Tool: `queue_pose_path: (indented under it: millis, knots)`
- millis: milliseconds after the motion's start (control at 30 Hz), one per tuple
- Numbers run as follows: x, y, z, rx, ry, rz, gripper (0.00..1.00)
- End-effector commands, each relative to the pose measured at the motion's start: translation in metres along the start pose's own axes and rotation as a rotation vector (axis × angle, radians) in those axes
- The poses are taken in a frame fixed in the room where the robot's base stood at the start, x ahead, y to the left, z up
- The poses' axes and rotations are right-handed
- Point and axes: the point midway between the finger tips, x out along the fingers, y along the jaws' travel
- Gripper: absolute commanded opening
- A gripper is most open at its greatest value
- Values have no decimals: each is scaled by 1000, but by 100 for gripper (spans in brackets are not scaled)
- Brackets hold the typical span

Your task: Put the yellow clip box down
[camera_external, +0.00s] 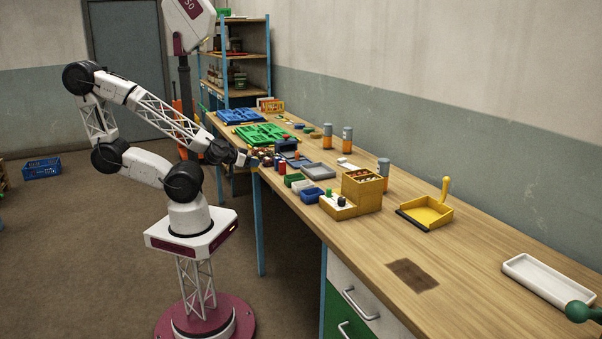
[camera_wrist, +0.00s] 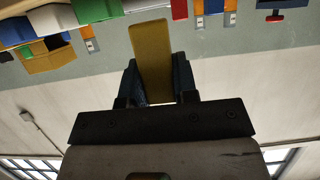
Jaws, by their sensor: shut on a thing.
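The yellow clip box (camera_wrist: 152,50) shows in the wrist view as a flat, dull yellow block standing between the two dark fingers. My gripper (camera_wrist: 156,76) is shut on it, with a finger on each side. In the external view my gripper (camera_external: 247,160) is at the near edge of the workbench, left of the small coloured items. I cannot make out the clip box there. I cannot tell whether the box touches anything below it.
On the wooden bench (camera_external: 470,245) are a green tray (camera_external: 265,134), blue bin (camera_external: 312,195), grey tray (camera_external: 318,171), yellow organiser (camera_external: 363,191), yellow dustpan (camera_external: 427,213) and white tray (camera_external: 540,278). Orange-banded cylinders (camera_external: 347,139) stand behind. The bench is clear around a dark patch (camera_external: 412,274).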

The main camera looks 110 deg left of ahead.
Motion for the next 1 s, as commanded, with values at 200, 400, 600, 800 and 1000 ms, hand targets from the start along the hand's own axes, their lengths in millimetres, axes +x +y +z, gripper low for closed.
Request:
queue_pose_path:
  millis: [200, 400, 600, 800, 1000]
  knots:
    - [-2, -6, 6, -7, -2, -15, 4]
    - [-2, -6, 5, -6, -2, -15, 4]
    - [-1, -6, 5, -5, -2, -15, 4]
    - [1, -6, 4, -6, -3, -17, 4]
    - [6, -5, 2, -4, -3, -21, 4]
